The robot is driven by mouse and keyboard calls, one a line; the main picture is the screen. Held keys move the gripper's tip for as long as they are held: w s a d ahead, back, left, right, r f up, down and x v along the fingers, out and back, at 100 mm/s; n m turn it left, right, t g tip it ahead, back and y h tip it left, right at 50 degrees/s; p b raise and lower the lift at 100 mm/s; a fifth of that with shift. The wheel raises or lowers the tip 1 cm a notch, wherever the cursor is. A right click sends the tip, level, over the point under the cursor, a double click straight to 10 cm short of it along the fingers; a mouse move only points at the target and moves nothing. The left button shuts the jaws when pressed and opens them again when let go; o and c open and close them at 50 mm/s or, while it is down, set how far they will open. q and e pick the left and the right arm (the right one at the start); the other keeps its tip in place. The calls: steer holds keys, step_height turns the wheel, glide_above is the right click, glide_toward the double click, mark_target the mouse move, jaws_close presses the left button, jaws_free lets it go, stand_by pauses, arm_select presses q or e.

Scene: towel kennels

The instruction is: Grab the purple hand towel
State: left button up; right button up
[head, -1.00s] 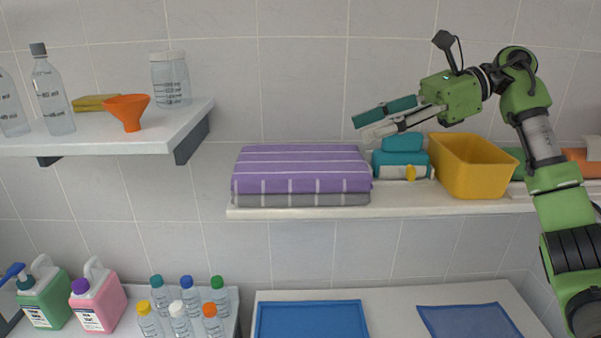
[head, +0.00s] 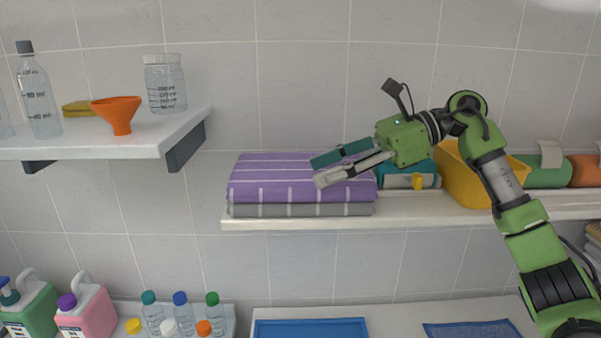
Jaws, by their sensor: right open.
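The purple towel (head: 270,178) is folded, with white stripes, and lies on top of a folded grey towel (head: 270,210) on the middle shelf (head: 300,223). My right gripper (head: 316,171) is open, its two fingers pointing left. It overlaps the right part of the purple towel in the head view, and its fingers cover some of the towel's top and front. I cannot tell whether they touch it. My left gripper is not in view.
Right of the towels are a teal item (head: 412,170) and a yellow bin (head: 462,185), partly behind my right arm. A higher shelf (head: 120,140) at left holds an orange funnel (head: 118,113), jar and bottles. Below are capped bottles and a blue tray (head: 310,329).

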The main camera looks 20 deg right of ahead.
mark_target(293, 182)
steer(key=shift+w+a+f, duration=0.15)
steer(key=shift+a, duration=0.05)
steer(key=shift+w+a+p, duration=0.1)
steer(key=shift+a+p, duration=0.1)
steer(key=shift+p, duration=0.2)
steer(key=p+x, duration=0.2)
steer(key=x, duration=0.2)
steer(key=shift+a+f, duration=0.1)
steer(key=shift+a, duration=0.05)
steer(key=shift+a+f, duration=0.15)
steer(key=shift+f, duration=0.05)
steer(key=c, duration=1.3)
